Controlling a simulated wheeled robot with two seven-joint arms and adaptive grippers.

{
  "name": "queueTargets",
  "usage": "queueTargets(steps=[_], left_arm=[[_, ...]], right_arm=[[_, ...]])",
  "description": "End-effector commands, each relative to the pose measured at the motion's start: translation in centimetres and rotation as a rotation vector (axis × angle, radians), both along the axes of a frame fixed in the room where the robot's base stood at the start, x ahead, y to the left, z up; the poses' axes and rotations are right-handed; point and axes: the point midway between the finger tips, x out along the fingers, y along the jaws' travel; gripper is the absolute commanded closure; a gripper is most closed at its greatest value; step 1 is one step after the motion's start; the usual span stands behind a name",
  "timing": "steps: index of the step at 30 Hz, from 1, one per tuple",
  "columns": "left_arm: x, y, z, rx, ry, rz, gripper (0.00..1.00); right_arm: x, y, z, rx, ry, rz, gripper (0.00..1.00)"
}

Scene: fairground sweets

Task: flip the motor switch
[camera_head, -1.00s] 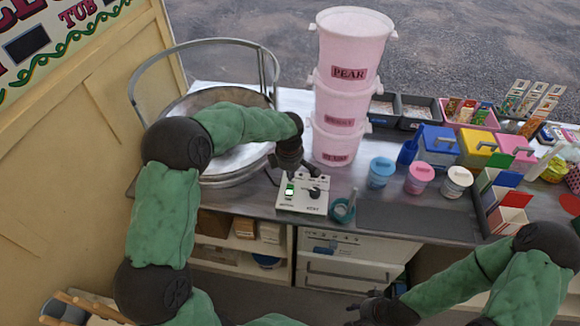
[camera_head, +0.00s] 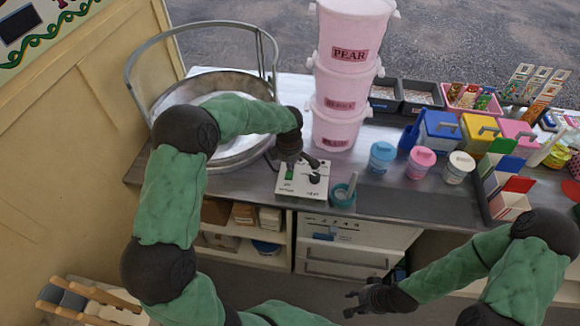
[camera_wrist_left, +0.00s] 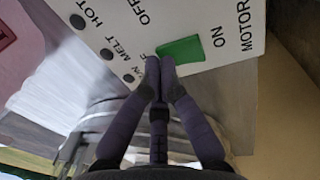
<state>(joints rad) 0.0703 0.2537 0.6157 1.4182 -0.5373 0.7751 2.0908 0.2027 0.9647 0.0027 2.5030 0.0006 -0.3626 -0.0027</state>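The white control box (camera_head: 316,186) stands near the front edge of the counter. Its green motor switch (camera_head: 289,174) shows on the left part of the box. In the left wrist view the switch (camera_wrist_left: 182,50) lies between the OFF and ON labels, beside the word MOTOR; I cannot tell which way it is tilted. My left gripper (camera_wrist_left: 159,64) has its fingertips together just beside the switch's near edge; I cannot tell whether they touch. It points down over the box in the head view (camera_head: 291,164). My right gripper (camera_head: 352,302) is empty, fingers apart, in front of the counter.
A metal bowl (camera_head: 168,100) with a rail stands left of the box. A stack of pink tubs (camera_head: 335,125) rises just behind it. A teal cup (camera_head: 342,194) stands close at its right. Lidded jars (camera_head: 420,163) and coloured boxes stand further right.

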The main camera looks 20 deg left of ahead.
Motion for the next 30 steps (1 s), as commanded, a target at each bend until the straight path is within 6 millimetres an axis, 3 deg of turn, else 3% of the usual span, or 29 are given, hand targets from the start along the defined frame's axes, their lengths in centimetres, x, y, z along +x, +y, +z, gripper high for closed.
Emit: queueTargets(steps=[30], left_arm=[[-1.6, -0.4, 0.5, -0.001, 0.005, -0.002, 1.00]], right_arm=[[0.0, 0.0, -0.1, 0.000, -0.001, 0.000, 0.60]])
